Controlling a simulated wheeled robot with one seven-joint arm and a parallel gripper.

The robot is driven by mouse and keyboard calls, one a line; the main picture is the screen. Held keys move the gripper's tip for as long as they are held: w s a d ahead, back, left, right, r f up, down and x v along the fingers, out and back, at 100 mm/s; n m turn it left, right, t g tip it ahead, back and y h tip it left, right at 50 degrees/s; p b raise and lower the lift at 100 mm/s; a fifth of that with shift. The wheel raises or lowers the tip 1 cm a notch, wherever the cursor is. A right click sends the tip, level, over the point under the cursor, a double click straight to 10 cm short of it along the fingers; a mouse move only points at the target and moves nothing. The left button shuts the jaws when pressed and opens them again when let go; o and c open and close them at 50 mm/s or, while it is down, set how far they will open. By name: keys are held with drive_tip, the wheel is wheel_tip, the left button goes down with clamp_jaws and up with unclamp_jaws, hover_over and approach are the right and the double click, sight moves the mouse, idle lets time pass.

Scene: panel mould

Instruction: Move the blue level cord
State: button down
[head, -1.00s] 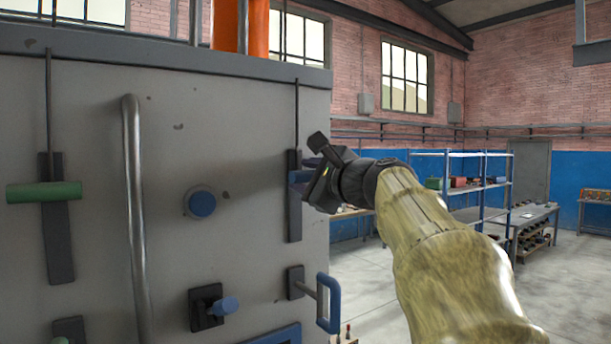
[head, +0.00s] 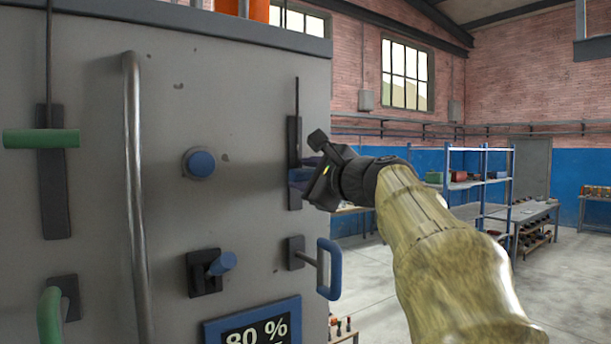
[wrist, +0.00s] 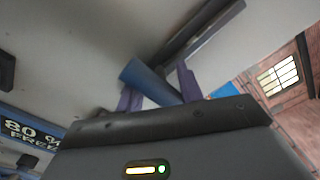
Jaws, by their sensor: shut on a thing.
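The blue level cord's handle (wrist: 145,78) is a blue cylinder in the wrist view, lying between my gripper's two fingers (wrist: 158,88). In the head view my gripper (head: 305,174) is at the panel's right edge, shut on that handle. Only a sliver of the blue handle (head: 297,174) shows there; my gripper hides the rest. A thin dark cord (head: 297,97) runs down the panel to a dark vertical track plate (head: 294,135). The handle is in the lower half of that plate.
The grey panel (head: 240,120) also carries a green cord handle (head: 42,139), a long bar handle (head: 134,190), a blue button (head: 200,163), a blue knob (head: 222,263), a blue lever (head: 331,268) and an "80 %" display (head: 255,333). Open floor lies to the right.

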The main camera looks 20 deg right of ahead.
wheel_tip(320, 180, down, 4)
drive_tip(key=b, duration=0.3)
drive_tip(key=shift+w+f, duration=0.1)
drive_tip(key=shift+f, duration=0.15)
drive_tip(key=c, duration=1)
unclamp_jaws()
drive_tip(key=shift+c, duration=0.2)
drive_tip(key=shift+o, duration=0.4)
drive_tip(key=shift+a, duration=0.1)
drive_tip(key=shift+d, duration=0.2)
drive_tip(key=shift+r, duration=0.1)
